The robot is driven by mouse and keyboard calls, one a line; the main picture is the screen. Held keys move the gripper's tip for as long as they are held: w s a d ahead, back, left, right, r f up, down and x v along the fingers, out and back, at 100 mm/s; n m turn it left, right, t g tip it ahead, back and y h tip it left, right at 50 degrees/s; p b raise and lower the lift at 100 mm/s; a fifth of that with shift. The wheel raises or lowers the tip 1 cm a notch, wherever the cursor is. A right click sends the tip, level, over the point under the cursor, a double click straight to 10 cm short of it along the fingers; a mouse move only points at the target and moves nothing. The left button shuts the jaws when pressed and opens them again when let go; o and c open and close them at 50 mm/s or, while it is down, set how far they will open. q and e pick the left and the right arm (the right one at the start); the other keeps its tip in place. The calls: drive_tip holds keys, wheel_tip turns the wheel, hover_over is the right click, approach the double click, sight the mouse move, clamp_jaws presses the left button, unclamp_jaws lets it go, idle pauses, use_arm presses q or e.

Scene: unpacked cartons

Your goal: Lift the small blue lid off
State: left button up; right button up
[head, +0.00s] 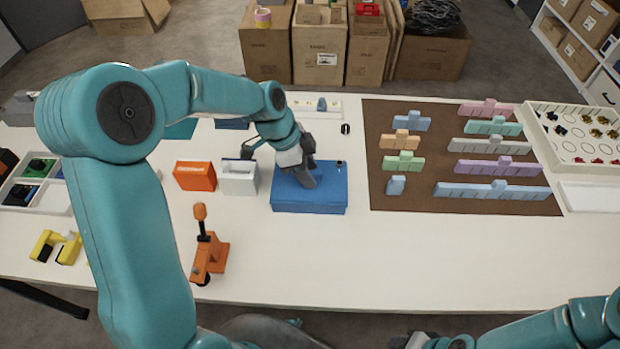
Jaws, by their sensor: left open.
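A blue box (310,208) stands on the white table in the middle of the head view. Its flat blue top (332,178) looks like a lid, with a small dark spot near its far right corner.
A white open box (239,182) and an orange box (195,176) stand left of the blue box. A brown mat (400,205) with pastel blocks lies right. The table front centre is clear.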

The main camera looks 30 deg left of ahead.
use_arm(q)
clamp_jaws()
wheel_tip(320, 180, up, 20)
drive_tip(key=p, duration=0.1)
drive_tip(key=shift+p, duration=0.3)
idle(0.3)
